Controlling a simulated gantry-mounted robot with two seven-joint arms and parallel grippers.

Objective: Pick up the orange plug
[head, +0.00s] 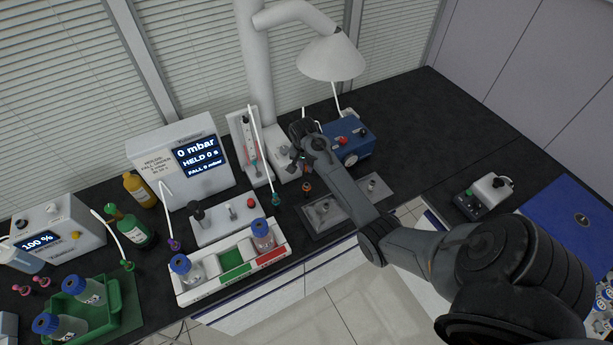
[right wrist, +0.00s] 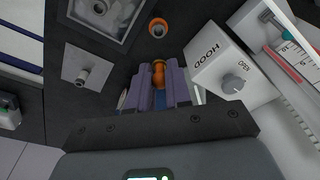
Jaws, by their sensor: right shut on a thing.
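In the right wrist view, the orange plug (right wrist: 158,74) sits between the two purple-grey fingers of my right gripper (right wrist: 158,88), which are shut on it. In the head view my right gripper (head: 298,150) is over the back of the bench, beside the white hood box; its fingertips and the plug are hard to make out there. A separate small dark fitting with an orange rim (right wrist: 158,27) stands ahead of the fingers, and it also shows in the head view (head: 306,187). My left gripper is not in view.
The white HOOD box (right wrist: 222,75) with its grey knob is close beside the fingers. A blue pump (head: 349,142) stands right of the gripper in the head view. A metal tray (head: 318,225) lies in front. A bottle rack (head: 205,290) is left. The back right bench is clear.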

